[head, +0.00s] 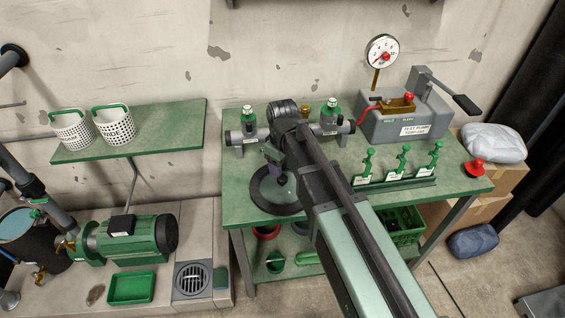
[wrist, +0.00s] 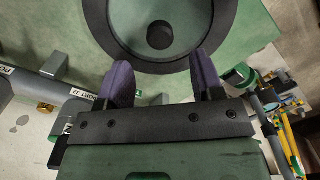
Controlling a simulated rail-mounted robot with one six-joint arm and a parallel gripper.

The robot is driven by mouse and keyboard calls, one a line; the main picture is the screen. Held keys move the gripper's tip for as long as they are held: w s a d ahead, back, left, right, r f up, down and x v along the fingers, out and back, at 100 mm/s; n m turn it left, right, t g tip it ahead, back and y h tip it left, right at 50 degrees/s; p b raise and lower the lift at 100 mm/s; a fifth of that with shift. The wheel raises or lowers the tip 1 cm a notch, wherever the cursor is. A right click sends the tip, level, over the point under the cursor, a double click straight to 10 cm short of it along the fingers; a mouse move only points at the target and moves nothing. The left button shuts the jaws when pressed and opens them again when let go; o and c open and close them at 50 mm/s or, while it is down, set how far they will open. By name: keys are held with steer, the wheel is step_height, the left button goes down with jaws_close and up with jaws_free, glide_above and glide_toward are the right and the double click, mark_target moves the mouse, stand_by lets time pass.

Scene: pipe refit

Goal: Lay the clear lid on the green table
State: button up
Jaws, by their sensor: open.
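The clear lid (head: 264,199) has a dark rim and a dark knob. It lies on the green table (head: 470,177) near its front left corner, and green shows through its clear middle. In the wrist view the lid's dark rim (wrist: 243,30) and round knob (wrist: 161,35) fill the top middle. My gripper (wrist: 161,72) is open, with its two purple fingers apart and nothing between them. The knob is beyond the fingertips, apart from them. In the head view my arm hides part of the lid's right side.
A grey pipe with port labels (head: 235,136) lies behind the lid. A rack of green valves (head: 396,181), a red knob (head: 476,167) and a grey test pump (head: 395,127) stand to the right. A green shelf (head: 176,124) with white baskets is at left.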

mark_target(283, 177)
step_height(283, 177, up, 6)
steer(key=p, duration=0.4)
steer(key=s+d+m, duration=1)
steer(key=s+d, duration=0.3)
steer(key=d, duration=0.3)
steer(key=shift+d+f+m+b, duration=0.2)
steer(key=shift+f+m+b, duration=0.1)
steer(key=shift+b, duration=0.05)
